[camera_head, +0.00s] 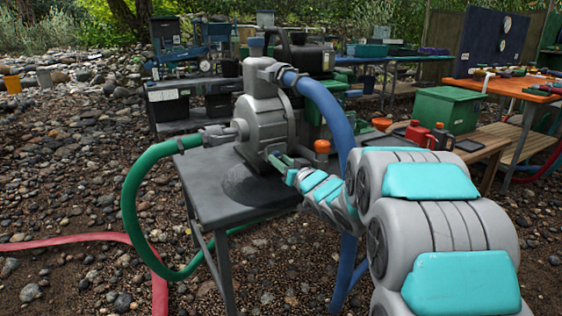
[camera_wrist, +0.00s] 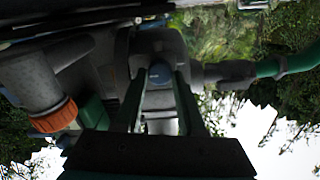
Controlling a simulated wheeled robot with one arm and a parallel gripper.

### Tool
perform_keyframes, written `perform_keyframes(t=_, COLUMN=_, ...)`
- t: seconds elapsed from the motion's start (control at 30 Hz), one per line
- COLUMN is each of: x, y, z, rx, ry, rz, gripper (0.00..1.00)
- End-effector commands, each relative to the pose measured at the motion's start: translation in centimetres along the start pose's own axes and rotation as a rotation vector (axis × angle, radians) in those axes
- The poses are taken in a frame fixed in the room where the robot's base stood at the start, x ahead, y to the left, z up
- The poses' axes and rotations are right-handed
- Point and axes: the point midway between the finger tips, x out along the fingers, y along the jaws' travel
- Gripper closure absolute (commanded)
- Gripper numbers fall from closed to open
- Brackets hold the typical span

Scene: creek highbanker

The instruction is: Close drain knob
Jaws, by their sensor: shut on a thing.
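The grey pump (camera_head: 268,122) stands on a dark metal table (camera_head: 215,200). My gripper (camera_head: 280,160) reaches in from the right to the lower front of the pump body. In the wrist view my gripper (camera_wrist: 160,85) has its two dark green fingers on either side of a small round blue-centred drain knob (camera_wrist: 160,73) on the pump body. The gripper is shut on this knob. The knob itself is hidden in the head view, and its turned position cannot be told.
A green hose (camera_head: 130,200) joins the pump's left side, and a blue hose (camera_head: 325,105) arches from its top beside my arm. An orange-capped fitting (camera_head: 322,147) is close to my gripper, and its cap also shows in the wrist view (camera_wrist: 52,115). A red hose (camera_head: 90,240) lies on stony ground.

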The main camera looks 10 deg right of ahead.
Motion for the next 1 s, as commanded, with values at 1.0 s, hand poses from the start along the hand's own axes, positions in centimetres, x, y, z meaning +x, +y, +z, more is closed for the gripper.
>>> perform_keyframes(t=1.0, x=-0.05, y=-0.01, z=0.29, rx=-0.579, ry=-0.001, rz=-0.001, gripper=1.00)
